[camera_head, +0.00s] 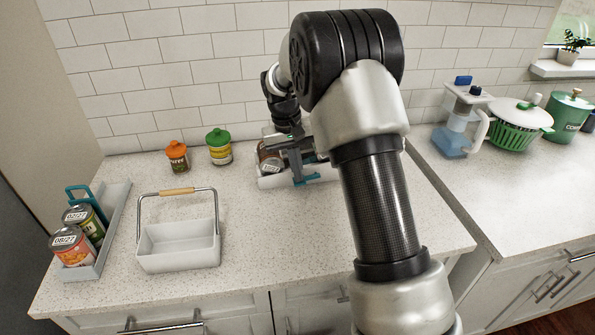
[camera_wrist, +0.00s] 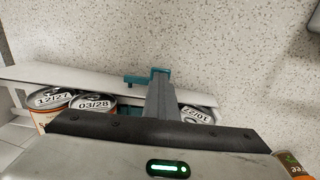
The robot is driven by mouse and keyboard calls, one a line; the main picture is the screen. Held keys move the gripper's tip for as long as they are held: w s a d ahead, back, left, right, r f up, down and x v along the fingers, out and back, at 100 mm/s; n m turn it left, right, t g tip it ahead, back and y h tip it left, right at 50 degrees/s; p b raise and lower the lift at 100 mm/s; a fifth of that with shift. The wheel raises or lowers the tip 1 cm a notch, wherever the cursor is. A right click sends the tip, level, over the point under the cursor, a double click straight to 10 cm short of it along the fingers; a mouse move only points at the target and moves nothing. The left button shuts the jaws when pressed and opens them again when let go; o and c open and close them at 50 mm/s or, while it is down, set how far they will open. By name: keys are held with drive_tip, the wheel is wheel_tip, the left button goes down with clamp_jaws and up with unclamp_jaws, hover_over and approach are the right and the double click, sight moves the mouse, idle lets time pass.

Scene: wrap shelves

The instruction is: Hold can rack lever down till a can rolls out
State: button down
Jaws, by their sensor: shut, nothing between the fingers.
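A white can rack (camera_head: 325,173) stands near the back wall, partly hidden behind my arm. Its teal lever (camera_head: 301,176) is at the front; it also shows in the wrist view (camera_wrist: 135,79). My gripper (camera_head: 297,168) points down at the lever with its fingers shut and nothing between them. In the wrist view the grey fingers (camera_wrist: 160,97) overlap the lever; I cannot tell whether they press on it. A can (camera_head: 268,159) lies in the rack at its left end. The wrist view shows cans marked 12/27 (camera_wrist: 55,99) and 03/28 (camera_wrist: 97,106).
A white basket (camera_head: 178,250) with a wooden handle stands at the front left. A grey tray (camera_head: 97,262) at far left holds two cans. Orange-lidded (camera_head: 177,157) and green-lidded (camera_head: 219,147) jars stand behind. A pitcher (camera_head: 460,125) and colander (camera_head: 518,127) are on the right counter.

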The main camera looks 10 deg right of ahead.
drive_tip(key=shift+s, duration=0.1)
drive_tip(key=shift+a+r+p, duration=0.1)
drive_tip(key=shift+r+p, duration=0.55)
drive_tip(key=shift+r, duration=0.25)
wheel_tip(320, 180, up, 14)
drive_tip(key=d+p, duration=0.1)
drive_tip(key=p, duration=0.2)
drive_tip(key=shift+d, duration=0.3)
